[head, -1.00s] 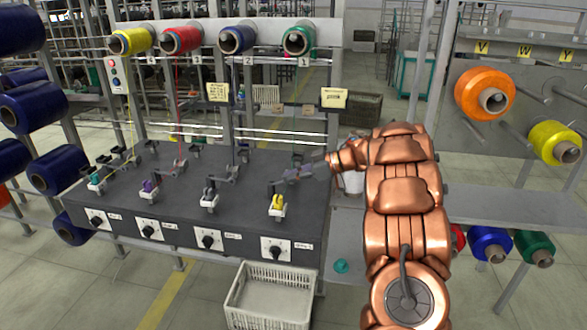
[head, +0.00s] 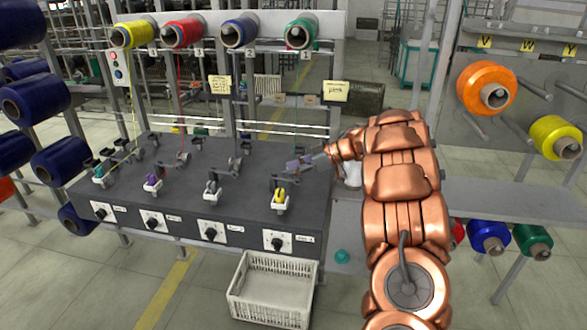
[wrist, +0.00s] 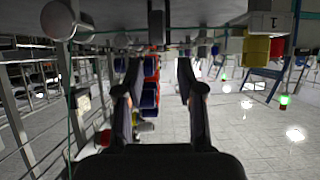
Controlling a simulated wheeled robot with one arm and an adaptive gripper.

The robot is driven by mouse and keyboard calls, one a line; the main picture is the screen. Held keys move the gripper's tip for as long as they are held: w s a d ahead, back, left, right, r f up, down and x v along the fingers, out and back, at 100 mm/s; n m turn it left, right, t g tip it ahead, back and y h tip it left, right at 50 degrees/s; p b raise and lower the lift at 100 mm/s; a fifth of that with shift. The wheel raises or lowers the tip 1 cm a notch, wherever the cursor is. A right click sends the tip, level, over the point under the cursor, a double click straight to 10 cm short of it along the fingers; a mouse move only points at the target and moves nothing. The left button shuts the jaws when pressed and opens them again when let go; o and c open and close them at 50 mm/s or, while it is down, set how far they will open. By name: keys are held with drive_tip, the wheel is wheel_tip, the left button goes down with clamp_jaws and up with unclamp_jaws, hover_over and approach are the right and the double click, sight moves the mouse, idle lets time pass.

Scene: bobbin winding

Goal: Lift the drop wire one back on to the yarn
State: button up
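My gripper (head: 300,163) is above the back of the rightmost winding station, beside its small grey arm and bracket (head: 277,184). The wrist view shows its two dark fingers (wrist: 155,78) spread apart with nothing between them. The green yarn package (head: 301,31) sits above this station, and its thin green yarn (head: 295,100) runs down toward the gripper. A thin green line (wrist: 69,125) also shows at the left in the wrist view. The drop wire cannot be told apart from the gripper and the small parts around it.
The dark winder bench (head: 250,218) carries several stations, the rightmost with a yellow bobbin (head: 279,196) and a knob (head: 277,243). A white crate (head: 272,290) stands on the floor in front. A grey shelf (head: 490,195) and yarn rack are at the right.

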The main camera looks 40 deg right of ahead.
drive_tip(key=v, duration=1.2)
idle(0.5)
